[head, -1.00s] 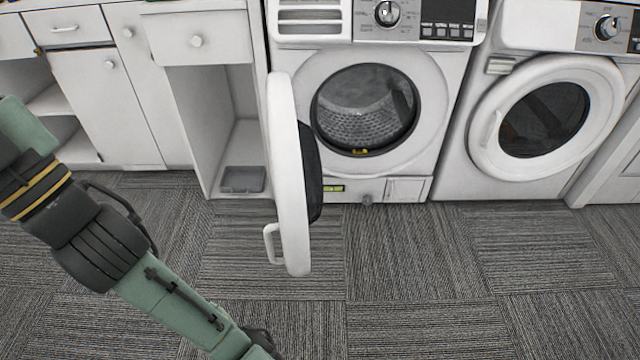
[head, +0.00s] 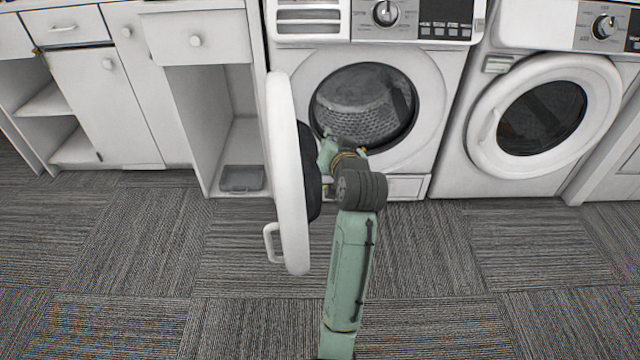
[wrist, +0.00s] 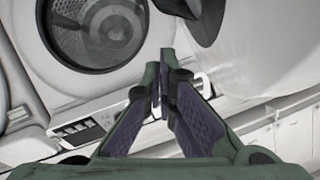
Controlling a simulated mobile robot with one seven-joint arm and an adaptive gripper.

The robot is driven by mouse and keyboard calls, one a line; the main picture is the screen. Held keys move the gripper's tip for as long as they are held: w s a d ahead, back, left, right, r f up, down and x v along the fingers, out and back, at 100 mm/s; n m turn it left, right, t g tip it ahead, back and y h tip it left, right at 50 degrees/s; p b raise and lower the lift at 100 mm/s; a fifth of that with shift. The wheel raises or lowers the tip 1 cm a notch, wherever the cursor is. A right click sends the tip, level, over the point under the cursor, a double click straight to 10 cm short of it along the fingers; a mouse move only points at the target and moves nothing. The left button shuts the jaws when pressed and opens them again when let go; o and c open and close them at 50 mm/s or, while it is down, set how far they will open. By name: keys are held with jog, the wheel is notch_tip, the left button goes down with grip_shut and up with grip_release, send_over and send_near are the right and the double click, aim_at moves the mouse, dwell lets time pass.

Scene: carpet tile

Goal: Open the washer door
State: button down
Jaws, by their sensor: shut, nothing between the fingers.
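The left machine (head: 438,112) has its round white door (head: 290,190) swung wide open on its left side, about edge-on to the head view. The door's dark inner bulge faces right, and its handle (head: 270,243) is at the lower outer edge. The drum opening (head: 365,98) is uncovered. My arm reaches between the opening and the door's inner side, and my gripper is small and partly hidden in the head view. In the wrist view my gripper (wrist: 166,60) is shut and empty, with the drum (wrist: 95,30) to its left and the door (wrist: 265,45) to its right. I cannot tell whether it touches the door.
A second machine with a closed round door (head: 545,118) stands to the right. White cabinets (head: 107,100) and an open cubby holding a grey tray (head: 242,178) are left of the door. The carpet (head: 440,270) in front is clear.

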aim_at(290, 173)
jog(key=s+d+f+m+g+y, duration=0.3)
jog(key=s+d+f+y, duration=0.15)
jog(key=f, duration=0.25)
jog(key=s+d+r+m+y, duration=0.1)
jog(key=s+d+m+y, duration=0.1)
jog(key=s+d+y, duration=0.45)
jog(key=w+a+p, duration=0.2)
jog(key=a, duration=1.1)
jog(key=shift+w+a+g+y+p, duration=0.15)
jog(key=shift+w+g+y+p, duration=0.2)
jog(key=shift+g+y, duration=0.05)
jog(key=shift+a+r, duration=0.1)
